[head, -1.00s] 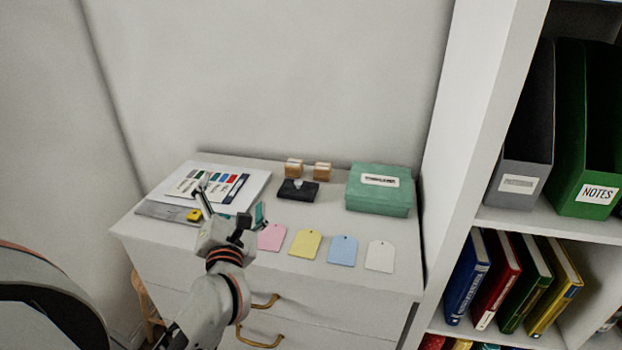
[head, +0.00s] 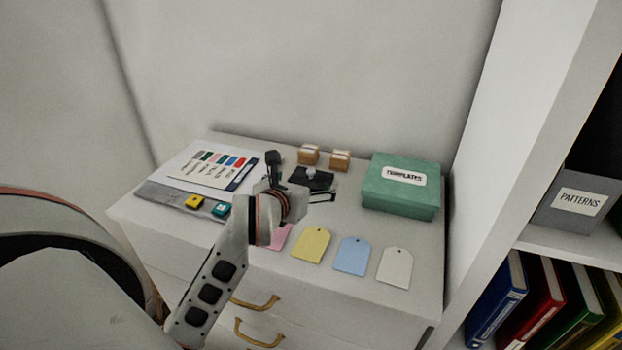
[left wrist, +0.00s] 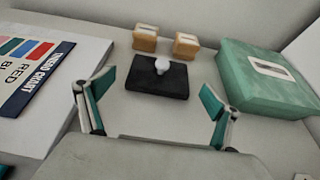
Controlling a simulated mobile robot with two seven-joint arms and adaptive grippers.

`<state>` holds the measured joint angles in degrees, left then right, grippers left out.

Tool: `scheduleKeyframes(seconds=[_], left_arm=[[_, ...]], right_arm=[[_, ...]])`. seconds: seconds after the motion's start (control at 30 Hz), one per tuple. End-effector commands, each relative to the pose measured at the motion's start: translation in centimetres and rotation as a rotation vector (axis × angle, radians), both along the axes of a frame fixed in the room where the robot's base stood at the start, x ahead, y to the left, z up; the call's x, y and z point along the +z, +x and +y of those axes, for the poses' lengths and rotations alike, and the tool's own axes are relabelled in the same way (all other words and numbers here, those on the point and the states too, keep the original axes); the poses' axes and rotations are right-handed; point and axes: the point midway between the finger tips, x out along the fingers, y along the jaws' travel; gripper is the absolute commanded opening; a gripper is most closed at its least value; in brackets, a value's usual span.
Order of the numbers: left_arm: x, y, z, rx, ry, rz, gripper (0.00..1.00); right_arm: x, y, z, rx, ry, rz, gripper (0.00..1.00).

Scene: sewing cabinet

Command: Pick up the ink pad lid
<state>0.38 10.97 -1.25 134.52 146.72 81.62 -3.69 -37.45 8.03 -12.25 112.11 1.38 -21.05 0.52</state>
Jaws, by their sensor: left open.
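The ink pad (head: 312,178) is a flat black block on the cabinet top, and its lid (left wrist: 157,78) is the dark top with a pale round knob (left wrist: 162,65) in the left wrist view. I cannot tell lid from base at the edge. My left gripper (left wrist: 152,100) is open and empty, its two teal-padded fingers spread to either side, just in front of the ink pad. In the head view the left gripper (head: 294,182) is beside the pad and partly hides it. The right gripper is in neither view.
Two wooden stamps (head: 309,155) stand behind the pad. A green templates box (head: 402,187) stands at the right. A thread chart (head: 215,168) lies at the left, near a yellow block (head: 194,202) and a teal block (head: 221,209). Several coloured tags (head: 352,255) lie in front.

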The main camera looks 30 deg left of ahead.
Motion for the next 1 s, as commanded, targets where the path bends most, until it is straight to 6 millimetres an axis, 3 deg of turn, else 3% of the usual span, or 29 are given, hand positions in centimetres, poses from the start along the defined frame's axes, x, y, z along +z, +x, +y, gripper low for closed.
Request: scheduleKeyframes(seconds=[0.2,0.43,0.6,1.0], left_arm=[[-0.8,2.0,0.5,0.0,-0.001,-0.001,0.91],[-0.9,2.0,0.5,0.0,0.0,-0.001,0.91],[-0.9,2.0,0.5,0.0,0.0,-0.001,0.55],[-0.6,2.0,0.5,0.001,0.002,-0.002,0.55]], right_arm=[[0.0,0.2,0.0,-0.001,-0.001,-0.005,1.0],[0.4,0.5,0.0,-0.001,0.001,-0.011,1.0],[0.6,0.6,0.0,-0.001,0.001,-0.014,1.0],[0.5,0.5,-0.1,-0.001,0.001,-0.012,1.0]])
